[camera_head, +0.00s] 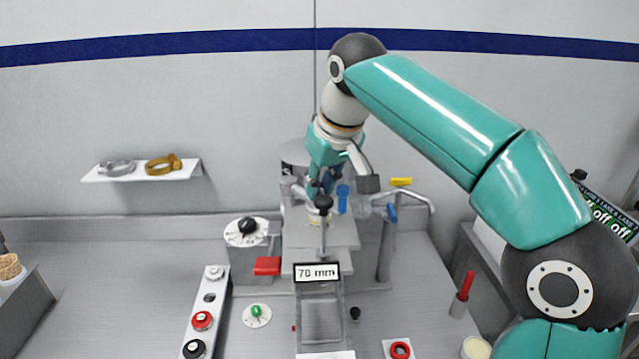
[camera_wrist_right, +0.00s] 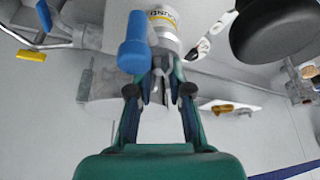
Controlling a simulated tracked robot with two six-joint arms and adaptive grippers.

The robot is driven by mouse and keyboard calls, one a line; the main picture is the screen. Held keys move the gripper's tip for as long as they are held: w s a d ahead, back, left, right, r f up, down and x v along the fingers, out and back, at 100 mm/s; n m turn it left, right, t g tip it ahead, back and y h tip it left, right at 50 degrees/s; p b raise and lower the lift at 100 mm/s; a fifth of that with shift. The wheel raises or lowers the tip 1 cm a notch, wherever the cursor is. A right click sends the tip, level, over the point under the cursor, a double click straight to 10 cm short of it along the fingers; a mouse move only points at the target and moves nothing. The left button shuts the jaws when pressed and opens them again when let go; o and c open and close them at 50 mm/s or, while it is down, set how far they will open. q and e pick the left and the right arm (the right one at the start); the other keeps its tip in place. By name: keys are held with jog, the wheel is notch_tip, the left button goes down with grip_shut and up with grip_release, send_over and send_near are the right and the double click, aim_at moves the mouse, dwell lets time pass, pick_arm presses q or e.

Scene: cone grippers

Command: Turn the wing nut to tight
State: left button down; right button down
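My right gripper (camera_head: 319,190) points down over the grey fixture (camera_head: 320,238) at the middle of the bench. In the right wrist view its two fingers (camera_wrist_right: 162,82) lean in towards each other at the tips, close to a small grey metal part (camera_wrist_right: 164,64). This may be the wing nut, but its wings do not show clearly. Whether the fingers touch it I cannot tell. A silver cylinder (camera_wrist_right: 165,30) with a yellow band and lettering too small to read is just beyond. My left gripper is in neither view.
A blue handle (camera_wrist_right: 133,46) stands close beside the fingers and also shows in the head view (camera_head: 343,198). A black-topped rod (camera_head: 323,203) stands before the gripper. A black-knobbed dial (camera_head: 246,227) and a red block (camera_head: 267,266) are to the left. The left bench is largely clear.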

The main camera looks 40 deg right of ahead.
jog(key=shift+m+p, duration=0.35)
jog(key=shift+m, duration=0.05)
jog(key=c, duration=1.1)
grip_release()
jog(key=v, duration=1.1)
jog(key=shift+a+r, duration=0.2)
jog(key=shift+r, duration=0.15)
jog(key=shift+s, duration=0.15)
